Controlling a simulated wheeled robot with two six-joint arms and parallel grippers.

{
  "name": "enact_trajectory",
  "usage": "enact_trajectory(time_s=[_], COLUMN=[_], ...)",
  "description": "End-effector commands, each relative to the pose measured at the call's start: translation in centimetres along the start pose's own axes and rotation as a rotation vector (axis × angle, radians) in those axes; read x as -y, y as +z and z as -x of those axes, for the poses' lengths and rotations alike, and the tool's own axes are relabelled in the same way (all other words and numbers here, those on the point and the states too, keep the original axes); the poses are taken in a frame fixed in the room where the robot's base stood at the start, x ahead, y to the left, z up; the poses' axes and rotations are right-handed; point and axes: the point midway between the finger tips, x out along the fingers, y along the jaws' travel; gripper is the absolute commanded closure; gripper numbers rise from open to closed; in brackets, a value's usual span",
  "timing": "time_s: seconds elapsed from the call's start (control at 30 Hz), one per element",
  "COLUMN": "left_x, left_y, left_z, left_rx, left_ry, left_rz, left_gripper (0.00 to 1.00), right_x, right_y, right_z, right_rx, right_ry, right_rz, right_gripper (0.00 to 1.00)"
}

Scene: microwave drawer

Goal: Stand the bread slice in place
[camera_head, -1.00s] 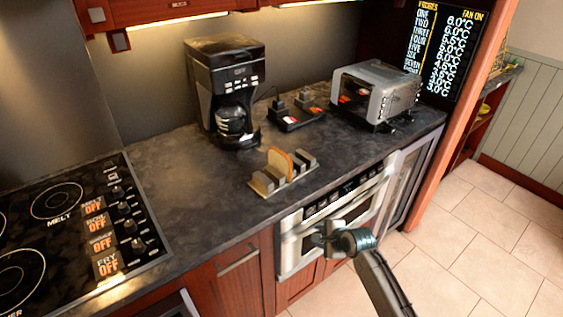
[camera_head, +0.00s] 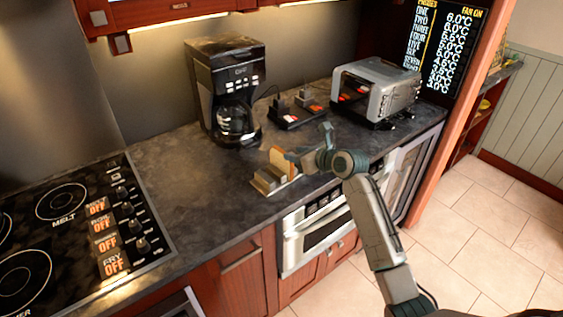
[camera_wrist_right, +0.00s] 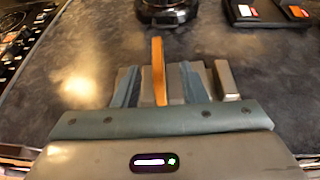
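The bread slice (camera_head: 280,158) is tan with a brown crust and stands on edge among the grey blocks of a small holder (camera_head: 264,184) on the counter. In the right wrist view the slice (camera_wrist_right: 158,70) shows edge-on, nearly upright. My right gripper (camera_head: 296,156) is over the holder and hides part of it and of the slice. In the right wrist view my right gripper (camera_wrist_right: 160,86) is open, with one finger on each side of the slice and gaps between. The slice's lower end is hidden. My left gripper is not in view.
A coffee maker (camera_head: 228,90) stands behind the holder, and a black stand with red marks (camera_head: 297,110) is near it. A toaster oven (camera_head: 376,90) is at the back right. The cooktop (camera_head: 75,220) lies left. Counter left of the holder is clear.

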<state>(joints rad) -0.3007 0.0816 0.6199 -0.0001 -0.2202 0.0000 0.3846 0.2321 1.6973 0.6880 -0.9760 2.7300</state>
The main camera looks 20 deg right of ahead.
Motion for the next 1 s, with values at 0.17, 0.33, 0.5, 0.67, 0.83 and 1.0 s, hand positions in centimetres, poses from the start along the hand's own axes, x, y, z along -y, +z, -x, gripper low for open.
enact_trajectory(time_s=[0.17, 0.33, 0.5, 0.67, 0.83, 1.0], left_x=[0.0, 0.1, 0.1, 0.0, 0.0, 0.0], left_y=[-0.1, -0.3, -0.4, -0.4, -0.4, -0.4], left_z=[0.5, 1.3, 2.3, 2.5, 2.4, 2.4], left_rx=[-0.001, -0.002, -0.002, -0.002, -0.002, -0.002], left_ry=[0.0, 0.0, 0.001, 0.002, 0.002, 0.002], left_rz=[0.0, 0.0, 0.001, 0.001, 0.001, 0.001], left_gripper=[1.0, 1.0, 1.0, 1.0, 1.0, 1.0], right_x=[-0.1, -0.2, -0.4, -0.4, -0.4, -0.4], right_y=[0.1, 0.3, 0.4, 0.2, 0.1, 0.1], right_z=[-1.9, -3.2, -5.7, -7.0, -7.3, -7.2], right_rx=[0.0, 0.0, -0.001, -0.001, 0.0, 0.0], right_ry=[0.001, 0.001, 0.001, -0.001, -0.001, -0.001], right_rz=[0.001, 0.001, 0.001, 0.003, 0.004, 0.004], right_gripper=[0.62, 0.62, 0.62, 0.62, 0.62, 0.76])
